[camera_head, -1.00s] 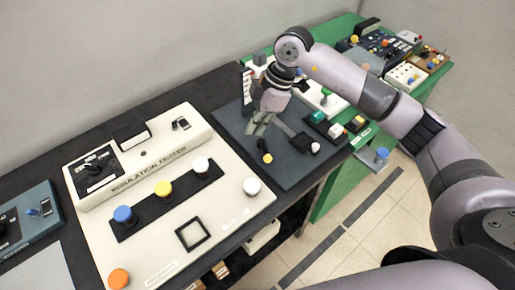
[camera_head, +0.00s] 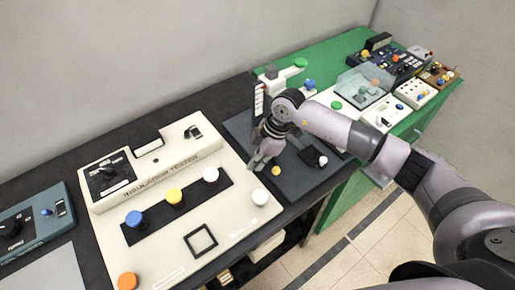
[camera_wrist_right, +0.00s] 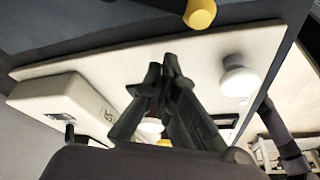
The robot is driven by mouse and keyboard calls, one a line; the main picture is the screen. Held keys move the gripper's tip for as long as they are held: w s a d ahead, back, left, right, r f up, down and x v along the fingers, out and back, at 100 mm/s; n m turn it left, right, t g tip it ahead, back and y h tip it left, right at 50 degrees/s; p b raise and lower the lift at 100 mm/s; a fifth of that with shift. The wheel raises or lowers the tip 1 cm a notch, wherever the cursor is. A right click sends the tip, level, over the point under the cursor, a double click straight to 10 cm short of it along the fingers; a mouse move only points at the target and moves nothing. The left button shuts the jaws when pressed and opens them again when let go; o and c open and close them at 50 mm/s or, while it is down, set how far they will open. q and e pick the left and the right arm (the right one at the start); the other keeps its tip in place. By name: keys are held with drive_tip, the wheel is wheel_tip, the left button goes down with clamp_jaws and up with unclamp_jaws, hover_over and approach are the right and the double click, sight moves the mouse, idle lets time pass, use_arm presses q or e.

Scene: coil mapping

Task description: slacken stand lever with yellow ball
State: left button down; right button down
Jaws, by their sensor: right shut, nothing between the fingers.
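The yellow ball (camera_head: 276,171) of the stand lever is at the front left of the dark base plate (camera_head: 292,187). In the right wrist view, the yellow ball (camera_wrist_right: 201,13) is at the top edge, on a dark stem. My right gripper (camera_head: 257,163) is just left of the ball in the head view. Its fingertips (camera_wrist_right: 163,66) are together and empty, apart from the ball in the wrist view. Part of the lever and the stand is hidden behind my right gripper and wrist. My left gripper is not in view.
The cream insulation tester (camera_head: 228,226), with coloured knobs, lies left of the plate; its white knob (camera_head: 260,197) is close to my gripper. A black block with a white ball (camera_head: 322,160) is on the plate's right. More devices stand on the green table (camera_head: 338,188).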

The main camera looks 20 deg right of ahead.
sight(273, 162)
drive_tip(key=d, duration=0.3)
drive_tip(key=shift+s+d+f+p, duration=0.1)
drive_tip(key=shift+s+p, duration=0.05)
drive_tip(key=shift+p, duration=0.15)
